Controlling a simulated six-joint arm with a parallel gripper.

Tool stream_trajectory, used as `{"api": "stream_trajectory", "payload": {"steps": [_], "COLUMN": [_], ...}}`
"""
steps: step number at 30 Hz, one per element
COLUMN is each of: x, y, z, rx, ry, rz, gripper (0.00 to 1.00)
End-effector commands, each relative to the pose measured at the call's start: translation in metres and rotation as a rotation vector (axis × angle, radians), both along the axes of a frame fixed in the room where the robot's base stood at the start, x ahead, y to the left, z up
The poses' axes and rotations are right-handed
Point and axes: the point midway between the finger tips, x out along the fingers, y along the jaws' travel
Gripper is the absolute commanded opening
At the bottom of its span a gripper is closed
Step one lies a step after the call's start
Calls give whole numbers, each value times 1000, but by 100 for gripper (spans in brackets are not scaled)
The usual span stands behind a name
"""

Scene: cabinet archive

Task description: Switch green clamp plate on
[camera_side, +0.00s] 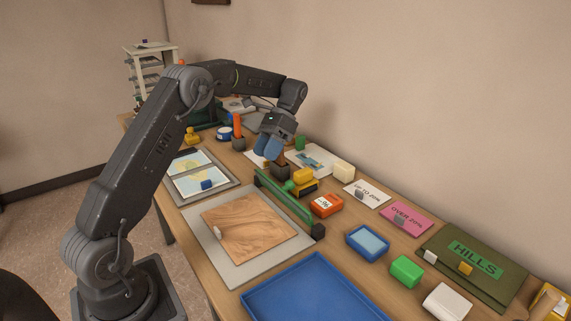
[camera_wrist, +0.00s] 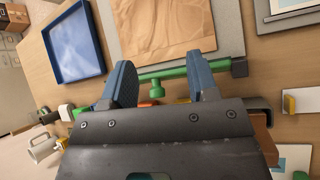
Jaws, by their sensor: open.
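The green clamp plate (camera_side: 285,197) is a long green bar with dark end blocks, lying along the back right edge of a grey board (camera_side: 237,273). A wooden panel (camera_side: 248,228) lies on that board. A round green knob (camera_side: 290,187) sits at the bar's side. In the wrist view the bar (camera_wrist: 222,65) runs across behind my fingertips, and the knob (camera_wrist: 157,88) shows between them. My gripper (camera_side: 267,148), with blue fingers, is open and points down above the table, behind the bar in the side view. It also shows in the wrist view (camera_wrist: 163,70), with nothing held between its fingers.
A blue tray (camera_side: 250,303) lies at the front. An orange block (camera_side: 327,205), a blue box (camera_side: 367,243) and a green block (camera_side: 407,269) stand on the right. An orange upright piece (camera_side: 237,126) stands left of my gripper. The wooden panel's top is mostly clear.

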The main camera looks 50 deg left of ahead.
Motion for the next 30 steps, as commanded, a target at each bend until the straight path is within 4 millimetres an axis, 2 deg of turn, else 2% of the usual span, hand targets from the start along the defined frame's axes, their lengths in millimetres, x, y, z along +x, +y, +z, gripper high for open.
{"api": "stream_trajectory", "payload": {"steps": [3,9,21,26,30], "x": [-14,-27,-30,-33,-43], "y": [16,31,34,24,-6], "z": [13,25,27,37,61], "rx": [1,1,-1,29,105], "ry": [0,1,1,-39,-156], "rz": [3,0,-1,-6,-12], "gripper": [54,54,54,54,54]}}
